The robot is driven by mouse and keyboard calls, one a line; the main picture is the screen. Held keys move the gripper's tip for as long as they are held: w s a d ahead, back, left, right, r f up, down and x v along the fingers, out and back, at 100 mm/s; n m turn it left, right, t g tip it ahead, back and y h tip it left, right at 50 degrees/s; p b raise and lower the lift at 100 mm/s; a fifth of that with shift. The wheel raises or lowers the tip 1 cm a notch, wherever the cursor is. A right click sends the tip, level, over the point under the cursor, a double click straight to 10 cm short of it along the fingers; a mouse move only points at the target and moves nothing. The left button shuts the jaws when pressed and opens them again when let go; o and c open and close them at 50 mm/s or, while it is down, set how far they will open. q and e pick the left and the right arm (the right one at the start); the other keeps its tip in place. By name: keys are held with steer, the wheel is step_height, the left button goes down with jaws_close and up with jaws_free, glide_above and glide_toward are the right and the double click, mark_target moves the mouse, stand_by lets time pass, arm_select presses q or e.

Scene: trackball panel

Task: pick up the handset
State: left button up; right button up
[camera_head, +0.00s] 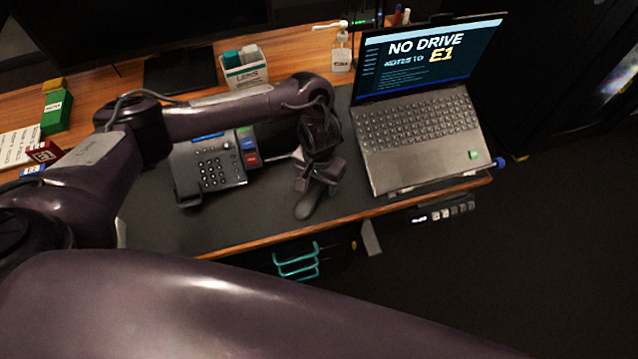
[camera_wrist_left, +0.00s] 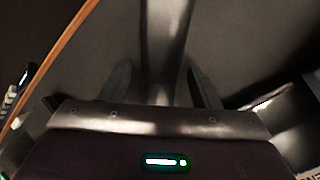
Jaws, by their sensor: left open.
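The handset (camera_head: 309,203) is a dark grey bar lying on the black desk mat, close to the desk's front edge. My left gripper (camera_head: 318,181) is over it from above and hides its far part. In the left wrist view the handset (camera_wrist_left: 165,40) runs lengthwise between the two open fingers of my left gripper (camera_wrist_left: 160,88), with a gap visible on both sides. The fingers do not press on it. My right gripper is not in view.
The desk phone base (camera_head: 212,168) stands left of the handset. An open laptop (camera_head: 420,135) stands close on the right. A white holder (camera_head: 245,75) is behind my left forearm. Teal hooks (camera_head: 297,262) hang below the desk edge. The mat (camera_head: 255,215) is bare between phone and handset.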

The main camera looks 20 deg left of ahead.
arm_select(q)
steer(key=c, duration=1.1)
steer(key=shift+c, duration=0.3)
steer(key=shift+r, duration=0.2)
